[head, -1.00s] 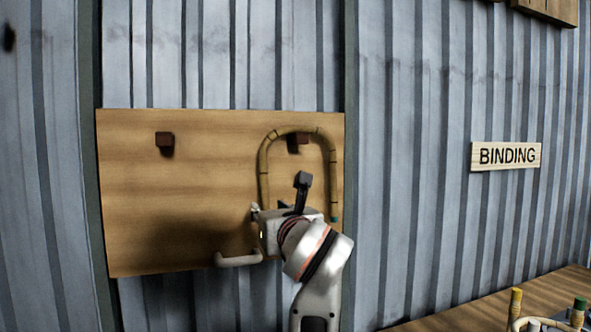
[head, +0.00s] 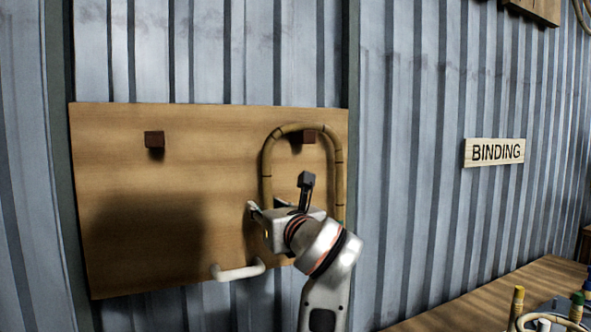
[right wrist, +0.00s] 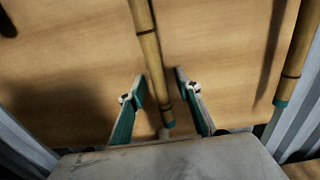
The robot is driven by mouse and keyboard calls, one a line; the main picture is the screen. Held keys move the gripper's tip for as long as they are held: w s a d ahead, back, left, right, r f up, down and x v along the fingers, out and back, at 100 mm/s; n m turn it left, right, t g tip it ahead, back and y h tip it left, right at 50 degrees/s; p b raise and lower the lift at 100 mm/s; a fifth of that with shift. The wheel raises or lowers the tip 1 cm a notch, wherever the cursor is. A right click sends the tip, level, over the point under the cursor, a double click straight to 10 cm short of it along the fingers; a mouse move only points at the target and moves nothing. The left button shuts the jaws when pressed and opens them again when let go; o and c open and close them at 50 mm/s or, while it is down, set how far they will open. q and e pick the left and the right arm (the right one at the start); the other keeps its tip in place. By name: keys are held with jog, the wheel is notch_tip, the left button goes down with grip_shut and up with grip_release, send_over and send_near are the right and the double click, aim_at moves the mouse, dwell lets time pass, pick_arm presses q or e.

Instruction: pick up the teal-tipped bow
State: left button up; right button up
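The bow is a tan, inverted-U cane (head: 267,165) with dark bands, hanging over the right peg (head: 309,137) on a wooden board (head: 180,190). In the right wrist view its near leg (right wrist: 149,45) ends in a teal tip, and the other leg's teal tip (right wrist: 281,102) is at the right. My right gripper (head: 270,206) is at the lower end of the left leg. In the right wrist view my right gripper (right wrist: 160,84) is open, one finger on each side of that leg, with gaps visible. My left gripper is out of view.
A second peg (head: 154,140) on the board is empty. A pale curved bar (head: 238,271) sits at the board's lower edge. A BINDING sign (head: 494,152) is on the corrugated wall. A wooden table (head: 455,300) at lower right holds yellow-topped and green-topped items (head: 517,300).

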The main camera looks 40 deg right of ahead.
jog(key=shift+s, duration=0.15)
grip_shut()
jog(key=shift+r, duration=0.2)
